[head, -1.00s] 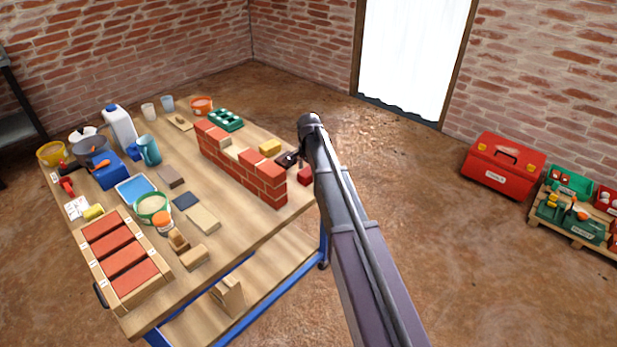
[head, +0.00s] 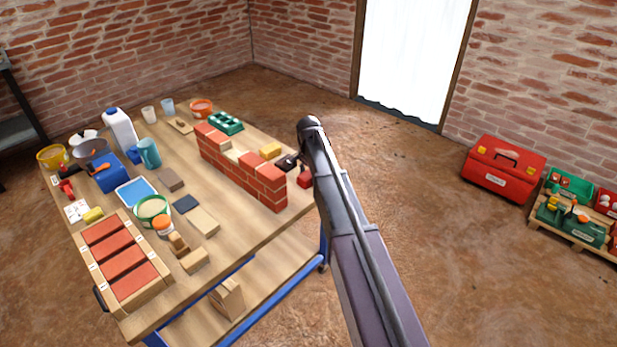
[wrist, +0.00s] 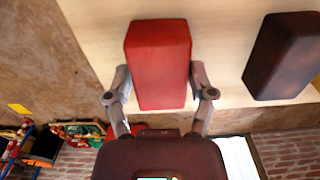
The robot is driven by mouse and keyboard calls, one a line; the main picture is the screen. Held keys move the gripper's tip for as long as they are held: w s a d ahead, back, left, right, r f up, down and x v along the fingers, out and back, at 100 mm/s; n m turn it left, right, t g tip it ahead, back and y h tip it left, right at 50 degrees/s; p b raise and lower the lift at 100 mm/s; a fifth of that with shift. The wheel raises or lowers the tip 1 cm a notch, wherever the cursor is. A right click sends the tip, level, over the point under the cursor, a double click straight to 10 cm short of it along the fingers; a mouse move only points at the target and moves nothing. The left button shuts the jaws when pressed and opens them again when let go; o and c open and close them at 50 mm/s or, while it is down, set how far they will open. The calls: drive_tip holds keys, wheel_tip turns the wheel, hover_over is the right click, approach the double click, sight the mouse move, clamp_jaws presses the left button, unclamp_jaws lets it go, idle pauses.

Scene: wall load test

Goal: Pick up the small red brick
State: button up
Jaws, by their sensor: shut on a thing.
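The small red brick (wrist: 158,62) is between the two fingers of my gripper (wrist: 160,90) in the wrist view, with a finger against each side. My gripper is shut on it. In the head view the red brick (head: 305,181) shows in part beside my arm, at the table's right edge behind the brick wall. My fingers are mostly hidden there by my arm. I cannot tell how far the brick is above the table top.
A dark block (wrist: 283,56) lies close to the red brick. A low brick wall (head: 238,165) stands on the workbench (head: 235,222), with a yellow block (head: 270,150) behind it. Several tools and containers fill the table's left part. A red toolbox (head: 503,167) stands on the floor.

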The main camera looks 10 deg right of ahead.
sight(309, 174)
drive_tip(key=shift+r, duration=0.15)
wheel_tip(309, 174, up, 4)
drive_tip(key=p, duration=0.4)
drive_tip(key=s+d, duration=0.3)
drive_tip(key=s, duration=1.2)
drive_tip(key=shift+s+d+r+p, duration=0.3)
drive_tip(key=shift+r+p, duration=0.05)
drive_tip(key=shift+p, duration=0.1)
drive_tip(key=o, duration=0.7)
drive_tip(key=c, duration=0.4)
wheel_tip(309, 174, up, 40)
drive_tip(key=p, duration=4)
